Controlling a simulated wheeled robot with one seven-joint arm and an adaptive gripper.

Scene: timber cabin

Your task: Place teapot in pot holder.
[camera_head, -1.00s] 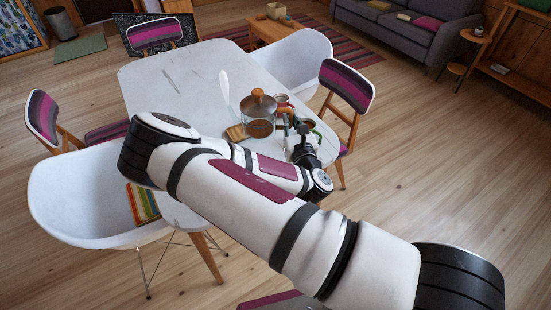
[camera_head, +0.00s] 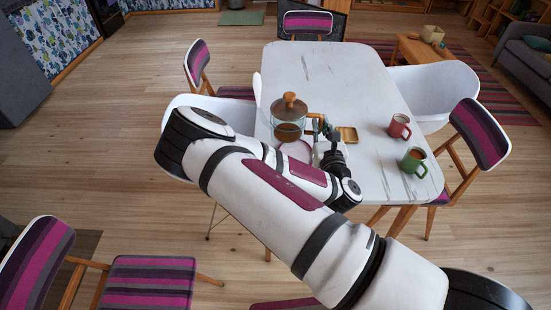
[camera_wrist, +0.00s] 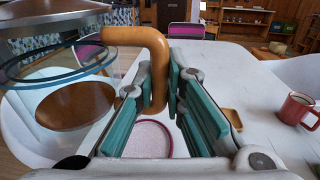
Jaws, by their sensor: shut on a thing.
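The teapot (camera_head: 289,118) is clear glass with brown liquid inside, a wooden lid and an orange-brown handle. My gripper (camera_head: 321,128) is shut on that handle; in the wrist view my gripper (camera_wrist: 164,105) has its teal pads on either side of the handle (camera_wrist: 150,55). The teapot body (camera_wrist: 60,85) hangs to the left of the jaws. A round pale piece with a pink-red rim (camera_wrist: 150,138), perhaps the pot holder, lies on the table below the jaws; its rim (camera_head: 303,142) shows partly behind my arm. The gap under the teapot is hard to judge.
A small square wooden tray (camera_head: 346,134) lies right of my gripper. A red mug (camera_head: 399,127) and a green mug (camera_head: 413,160) stand further right on the white table (camera_head: 335,75). A thin white upright thing (camera_head: 257,95) stands left of the teapot. Chairs surround the table.

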